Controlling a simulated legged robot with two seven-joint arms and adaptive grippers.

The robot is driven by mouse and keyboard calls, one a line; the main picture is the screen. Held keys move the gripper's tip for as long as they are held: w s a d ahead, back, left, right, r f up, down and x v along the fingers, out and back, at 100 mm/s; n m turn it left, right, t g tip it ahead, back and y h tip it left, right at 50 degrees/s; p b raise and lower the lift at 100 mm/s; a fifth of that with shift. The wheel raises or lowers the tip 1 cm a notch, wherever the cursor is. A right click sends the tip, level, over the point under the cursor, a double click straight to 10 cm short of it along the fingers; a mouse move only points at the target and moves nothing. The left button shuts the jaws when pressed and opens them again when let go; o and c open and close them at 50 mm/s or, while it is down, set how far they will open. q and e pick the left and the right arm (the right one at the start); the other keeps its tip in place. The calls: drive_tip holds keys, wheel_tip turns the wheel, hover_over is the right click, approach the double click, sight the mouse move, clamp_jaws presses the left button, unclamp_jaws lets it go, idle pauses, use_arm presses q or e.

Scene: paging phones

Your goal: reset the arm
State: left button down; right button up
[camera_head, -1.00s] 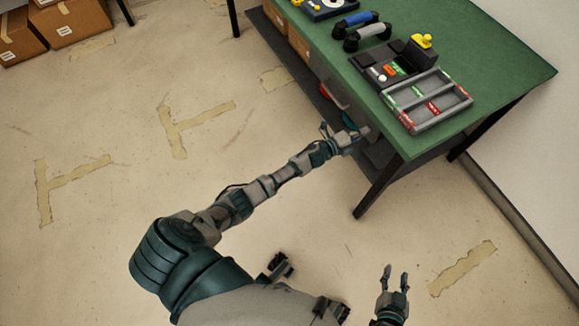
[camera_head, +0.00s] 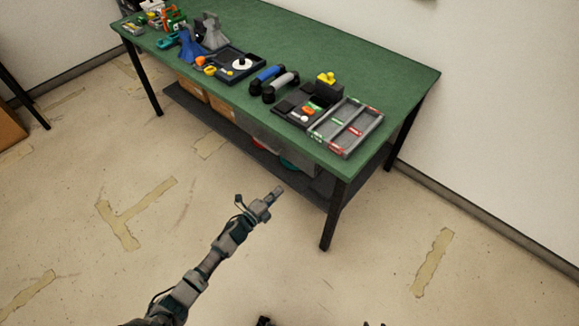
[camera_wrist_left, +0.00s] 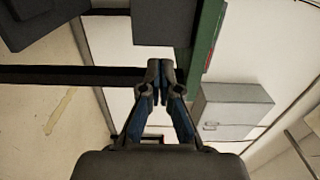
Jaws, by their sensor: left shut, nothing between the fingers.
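My left gripper (camera_head: 274,194) reaches in from the bottom left in the head view, in front of the green table and below its top. Its fingers are shut with nothing between them; the left wrist view shows the two fingertips (camera_wrist_left: 160,68) together. Only a small bit of my right gripper (camera_head: 374,323) shows at the bottom edge of the head view, too little to tell its state.
The green table (camera_head: 300,50) holds a grey divided tray (camera_head: 345,128), a blue handset (camera_head: 266,78), a grey handset (camera_head: 282,86) and other items. A lower shelf (camera_head: 240,133) and a table leg (camera_head: 333,215) are near my left gripper. The floor in front is clear.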

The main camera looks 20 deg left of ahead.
use_arm(q)
drive_tip(key=s+a+f+n+g+y+p, duration=0.2)
drive_tip(key=s+f+n+g+y+p, duration=0.45)
drive_tip(key=s+f+n, duration=0.85)
drive_tip(key=s+d+f+n+g+p, duration=0.1)
drive_tip(key=s+f+g, duration=0.1)
drive_tip(key=s, duration=0.7)
drive_tip(key=s+d+f+n+g+p, duration=0.1)
drive_tip(key=s+d+f+n+g, duration=0.1)
drive_tip(key=s, duration=0.8)
drive_tip(key=s+d+f+n+g+p, duration=0.1)
drive_tip(key=s+f+g, duration=0.3)
drive_tip(key=s, duration=0.6)
drive_tip(key=shift+d+f+n, duration=0.15)
drive_tip(key=shift+f+n, duration=0.35)
drive_tip(key=shift+n, duration=0.1)
use_arm(e)
drive_tip(key=s+d+f+g, duration=0.1)
drive_tip(key=s+f, duration=0.2)
drive_tip(key=f, duration=0.4)
drive_tip(key=s+d+f+g, duration=0.1)
drive_tip(key=s+f+g, duration=0.1)
drive_tip(key=s+f, duration=0.2)
drive_tip(key=s+d+f+g+h, duration=0.1)
drive_tip(key=s+f, duration=0.2)
drive_tip(key=f, duration=0.7)
drive_tip(key=shift+s+g, duration=0.2)
drive_tip(key=shift+g, duration=0.2)
